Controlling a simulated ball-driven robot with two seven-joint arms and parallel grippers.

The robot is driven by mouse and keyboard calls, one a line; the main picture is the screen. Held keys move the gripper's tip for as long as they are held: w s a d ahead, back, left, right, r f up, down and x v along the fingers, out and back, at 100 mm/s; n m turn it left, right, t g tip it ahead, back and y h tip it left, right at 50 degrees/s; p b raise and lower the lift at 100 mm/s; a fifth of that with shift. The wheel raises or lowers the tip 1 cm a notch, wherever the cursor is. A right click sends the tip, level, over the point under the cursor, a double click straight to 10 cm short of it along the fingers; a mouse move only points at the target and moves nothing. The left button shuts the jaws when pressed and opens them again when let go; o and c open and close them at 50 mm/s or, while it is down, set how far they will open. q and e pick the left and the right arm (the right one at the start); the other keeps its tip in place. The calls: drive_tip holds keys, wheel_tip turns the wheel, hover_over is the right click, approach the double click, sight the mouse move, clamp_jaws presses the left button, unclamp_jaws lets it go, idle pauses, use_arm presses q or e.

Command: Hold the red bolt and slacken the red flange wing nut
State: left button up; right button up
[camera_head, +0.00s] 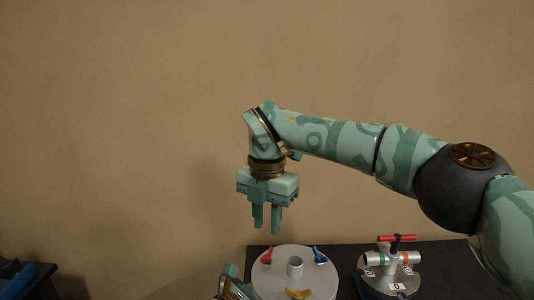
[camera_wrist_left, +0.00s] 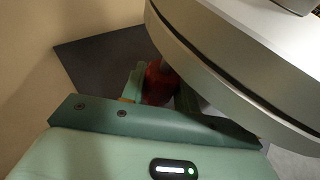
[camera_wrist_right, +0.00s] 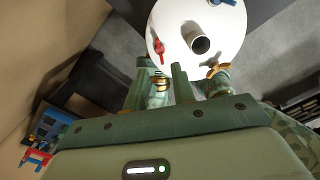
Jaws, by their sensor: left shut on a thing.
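The red flange wing nut (camera_head: 267,256) sits on top of a pale round plate (camera_head: 270,285), at its left side; it also shows in the right wrist view (camera_wrist_right: 161,44). My right gripper (camera_head: 267,226) points down above the plate's left part, empty, with its fingers apart and well clear of the nut. In the left wrist view the red bolt (camera_wrist_left: 160,83) is beneath the plate's rim (camera_wrist_left: 215,68), between the fingers of my left gripper (camera_wrist_left: 160,95), which is shut on it. In the head view only a little of my left gripper shows beside the plate.
The plate also carries a blue wing nut (camera_head: 319,256), a brass wing nut (camera_head: 298,293) and a central grey tube (camera_head: 295,267). A fixture with a red handle (camera_head: 397,238) stands to the right on the dark table (camera_head: 343,262). Blue items (camera_head: 14,270) lie far left.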

sight(267, 252)
drive_tip(key=shift+f, duration=3.5)
